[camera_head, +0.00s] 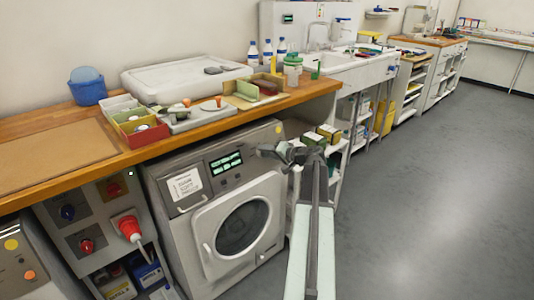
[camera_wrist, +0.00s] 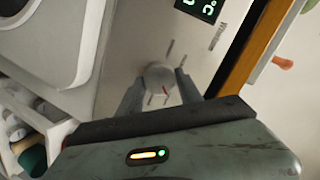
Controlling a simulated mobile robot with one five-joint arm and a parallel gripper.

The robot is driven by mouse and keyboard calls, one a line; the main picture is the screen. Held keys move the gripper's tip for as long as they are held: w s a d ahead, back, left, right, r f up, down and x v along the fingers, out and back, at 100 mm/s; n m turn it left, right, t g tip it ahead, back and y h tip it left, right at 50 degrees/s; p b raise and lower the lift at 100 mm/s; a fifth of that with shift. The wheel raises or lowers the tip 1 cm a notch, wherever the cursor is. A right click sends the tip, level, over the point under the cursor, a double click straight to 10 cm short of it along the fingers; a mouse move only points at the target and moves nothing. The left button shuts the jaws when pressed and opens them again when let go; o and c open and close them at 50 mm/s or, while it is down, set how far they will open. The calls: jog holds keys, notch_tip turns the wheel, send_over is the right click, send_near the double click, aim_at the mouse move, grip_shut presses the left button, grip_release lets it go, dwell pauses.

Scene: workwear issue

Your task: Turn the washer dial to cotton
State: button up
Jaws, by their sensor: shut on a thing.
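The washer (camera_head: 187,232) is a grey front-loader under the wooden counter, with a round door, a white label and a lit green display. My gripper (camera_head: 275,152) is at the right part of its control panel and hides the dial in the head view. In the wrist view the dial (camera_wrist: 159,77) is a round grey knob between the two fingers of my gripper (camera_wrist: 158,88), which is shut on it.
The wooden counter (camera_head: 60,120) runs just above the washer panel. A panel with a red plug (camera_head: 130,228) and switches is left of the washer. Open shelves stand to the right. The grey floor (camera_head: 430,200) at right is clear.

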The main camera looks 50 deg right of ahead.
jog(key=o, duration=1.4)
jog(key=shift+c, duration=0.2)
jog(key=p+v, duration=0.2)
jog(key=v, duration=0.5)
jog(key=shift+s, duration=0.4)
